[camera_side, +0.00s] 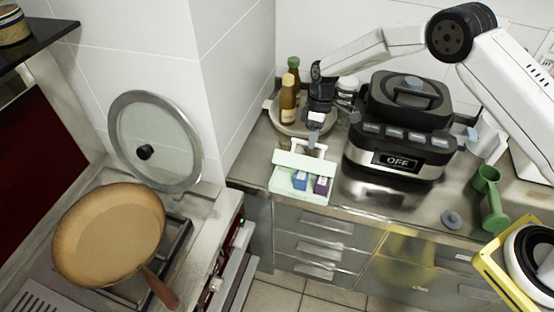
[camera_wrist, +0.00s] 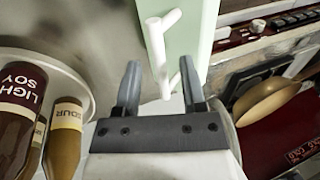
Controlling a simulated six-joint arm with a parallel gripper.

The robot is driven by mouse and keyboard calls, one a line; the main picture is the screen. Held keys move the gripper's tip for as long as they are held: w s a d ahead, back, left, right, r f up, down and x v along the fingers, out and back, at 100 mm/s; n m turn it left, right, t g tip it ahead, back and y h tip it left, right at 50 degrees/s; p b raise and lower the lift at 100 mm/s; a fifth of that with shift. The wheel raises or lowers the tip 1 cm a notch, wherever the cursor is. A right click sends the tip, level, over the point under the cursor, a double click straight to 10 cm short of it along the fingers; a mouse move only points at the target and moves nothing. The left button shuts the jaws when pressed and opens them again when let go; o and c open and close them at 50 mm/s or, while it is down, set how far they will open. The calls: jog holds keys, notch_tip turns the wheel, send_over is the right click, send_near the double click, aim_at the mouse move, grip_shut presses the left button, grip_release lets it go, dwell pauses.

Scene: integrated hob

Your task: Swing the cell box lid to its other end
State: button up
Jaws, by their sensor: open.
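The cell box (camera_side: 290,191) is pale green and sits on the steel counter near its front edge. Its lid (camera_side: 304,162) lies toward the back, with a white handle (camera_side: 322,147) on it. The front part is uncovered and shows a blue block (camera_side: 300,180) and a purple block (camera_side: 320,185). My gripper (camera_side: 313,143) is just above the handle, pointing down. In the wrist view, my gripper (camera_wrist: 161,85) is open, and the white handle (camera_wrist: 157,45) reaches between its fingertips. The pale green lid (camera_wrist: 192,30) shows behind it. Contact with the handle is unclear.
A round tray (camera_side: 283,125) with sauce bottles (camera_side: 287,97) stands behind the box. A black cooker (camera_side: 403,125) reading OFF is close on the right. A green holder (camera_side: 486,195) stands farther right. A pan (camera_side: 108,232) and glass lid (camera_side: 155,142) are at left.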

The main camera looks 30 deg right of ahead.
grip_shut()
dwell(1.3)
